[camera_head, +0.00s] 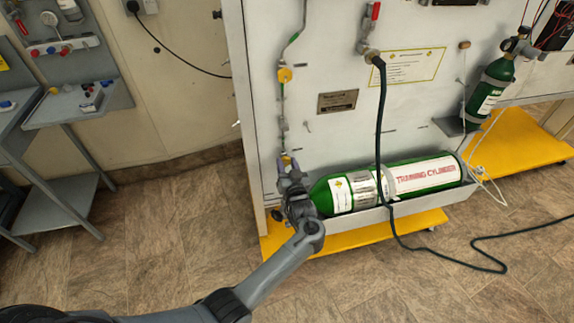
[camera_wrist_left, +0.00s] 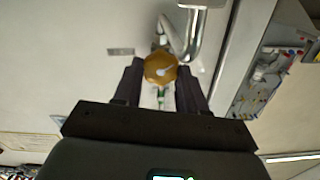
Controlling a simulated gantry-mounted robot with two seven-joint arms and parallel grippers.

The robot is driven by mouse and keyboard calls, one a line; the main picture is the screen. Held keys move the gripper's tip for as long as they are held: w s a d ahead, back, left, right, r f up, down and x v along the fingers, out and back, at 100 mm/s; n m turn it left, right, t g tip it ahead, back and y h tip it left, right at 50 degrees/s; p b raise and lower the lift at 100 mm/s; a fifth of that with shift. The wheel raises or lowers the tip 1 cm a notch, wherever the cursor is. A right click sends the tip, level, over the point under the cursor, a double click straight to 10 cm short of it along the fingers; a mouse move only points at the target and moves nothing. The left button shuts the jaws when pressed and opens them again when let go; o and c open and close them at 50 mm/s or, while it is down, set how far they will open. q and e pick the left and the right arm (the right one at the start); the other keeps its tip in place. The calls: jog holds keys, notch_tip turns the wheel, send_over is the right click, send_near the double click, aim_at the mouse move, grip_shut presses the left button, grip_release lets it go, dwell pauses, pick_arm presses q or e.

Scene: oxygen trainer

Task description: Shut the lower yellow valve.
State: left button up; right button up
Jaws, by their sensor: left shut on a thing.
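The lower yellow valve (camera_head: 287,159) sits on the pipe low on the left side of the white panel. It is mostly hidden behind my left gripper (camera_head: 289,167) in the head view. In the left wrist view its round yellow knob (camera_wrist_left: 160,69) lies between the two dark fingertips, which are closed on its sides. A pale mark shows on the knob's face. An upper yellow valve (camera_head: 285,75) sits higher on the same pipe, clear of the gripper. My right gripper is not in view.
A green training cylinder (camera_head: 426,175) lies in a tray just right of my left gripper. A dark hose (camera_head: 380,130) hangs down the panel onto the floor. A grey bench (camera_head: 50,113) stands at the left. The floor between is clear.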

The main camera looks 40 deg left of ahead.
pick_arm(q)
jog(key=shift+c, duration=0.8)
jog(key=m+p, duration=0.2)
jog(key=p, duration=0.1)
jog(key=shift+r+m, duration=0.15)
jog(key=shift+m, duration=0.25)
jog(key=m+p, duration=0.1)
jog(key=m, duration=0.1)
jog(key=shift+w+m+p, duration=0.1)
jog(key=shift+m+p, duration=0.2)
jog(key=shift+d+f+m+p, duration=0.1)
jog(key=shift+f+m+p, duration=0.2)
jog(key=shift+m, duration=0.5)
jog(key=o, duration=1.1)
jog(key=shift+r, duration=0.1)
jog(key=shift+c, duration=0.2)
